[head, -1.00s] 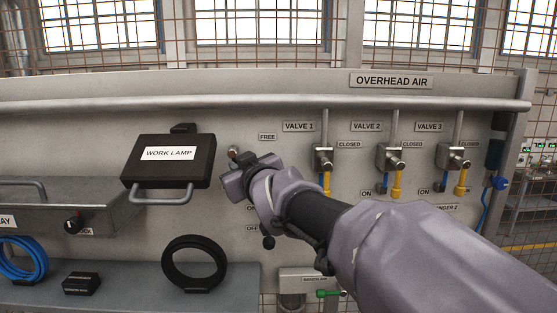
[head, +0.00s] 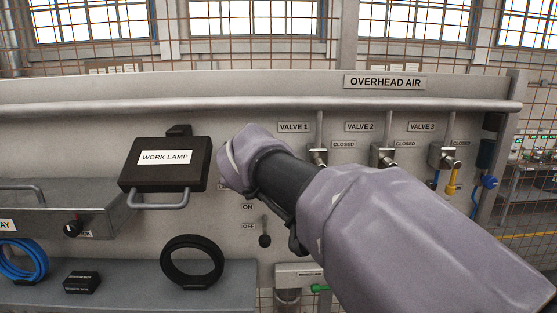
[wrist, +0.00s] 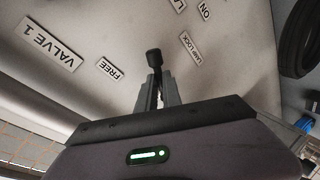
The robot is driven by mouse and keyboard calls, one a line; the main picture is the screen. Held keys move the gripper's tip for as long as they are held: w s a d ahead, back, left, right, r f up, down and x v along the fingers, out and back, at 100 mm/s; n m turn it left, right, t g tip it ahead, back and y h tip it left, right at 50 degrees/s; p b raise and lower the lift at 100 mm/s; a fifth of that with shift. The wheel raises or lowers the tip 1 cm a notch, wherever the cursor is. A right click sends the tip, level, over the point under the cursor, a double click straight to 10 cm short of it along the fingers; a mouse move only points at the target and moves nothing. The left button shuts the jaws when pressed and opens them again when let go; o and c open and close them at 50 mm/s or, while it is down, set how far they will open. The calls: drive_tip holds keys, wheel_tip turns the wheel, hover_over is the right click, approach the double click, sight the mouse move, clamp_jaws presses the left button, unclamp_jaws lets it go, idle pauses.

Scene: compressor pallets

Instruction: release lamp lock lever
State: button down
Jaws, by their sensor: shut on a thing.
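The lamp lock lever shows in the wrist view as a black rounded knob (wrist: 154,57), between the FREE plate (wrist: 111,70) and the LAMP LOCK plate (wrist: 190,48). My gripper (wrist: 157,84) is shut on the lever, with the knob sticking out past its fingertips. The lever's base is hidden. In the head view my arm covers the lever and the gripper. The black work lamp (head: 164,180) hangs on the panel just left of my wrist, with its handle below.
An ON/OFF switch (head: 264,240) sits below my wrist. A black hose coil (head: 192,262) stands on the lower shelf. To the right are VALVE 1 (head: 317,156), VALVE 2 (head: 384,158) and VALVE 3 (head: 444,157). A rail (head: 260,106) runs above.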

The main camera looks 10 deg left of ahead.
drive_tip(key=n+h, duration=0.1)
drive_tip(key=r+n+h+p, duration=0.1)
drive_tip(key=n, duration=0.1)
drive_tip(key=shift+r+n+t+h+p, duration=0.2)
drive_tip(key=shift+n+t+h+p, duration=0.1)
drive_tip(key=shift+h, duration=0.1)
idle(0.4)
drive_tip(key=c, duration=1.5)
unclamp_jaws()
